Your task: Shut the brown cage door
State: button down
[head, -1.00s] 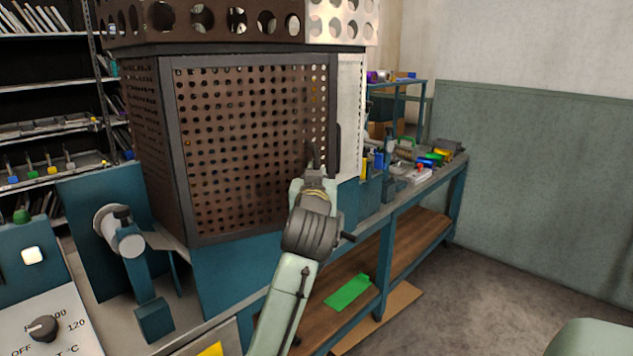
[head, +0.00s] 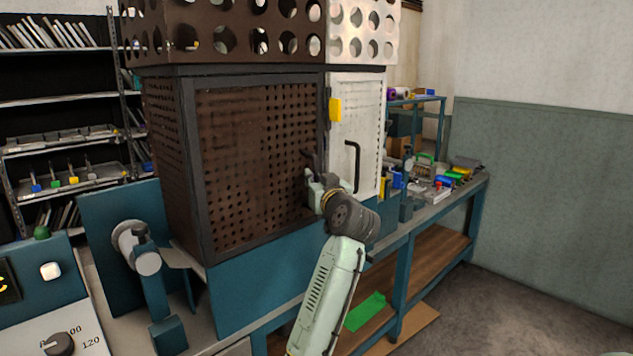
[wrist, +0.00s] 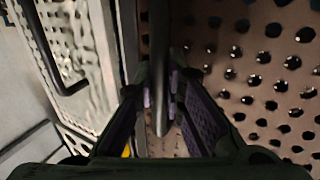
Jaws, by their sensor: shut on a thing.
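The brown cage door (head: 255,150) is a perforated panel in a dark frame, on the front of the brown cage (head: 165,150). Its right edge lies close beside the white perforated door (head: 368,115); I cannot tell whether a small gap is left. My gripper (head: 311,168) is at the lower right part of the brown door. In the wrist view my gripper (wrist: 163,100) is shut on the door's dark upright handle (wrist: 160,60), with the brown panel (wrist: 265,70) behind. In the head view the fingers partly hide the handle.
The white door has its own black handle (head: 352,165) just right of my gripper. A yellow block (head: 335,110) sits near the seam. A post-like fixture (head: 140,255) stands at the left. The bench (head: 425,215) runs back right; the floor (head: 530,300) beyond is clear.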

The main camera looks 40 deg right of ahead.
jog(key=c, duration=1.7)
grip_release()
jog(key=shift+o, duration=0.2)
jog(key=v, duration=1.2)
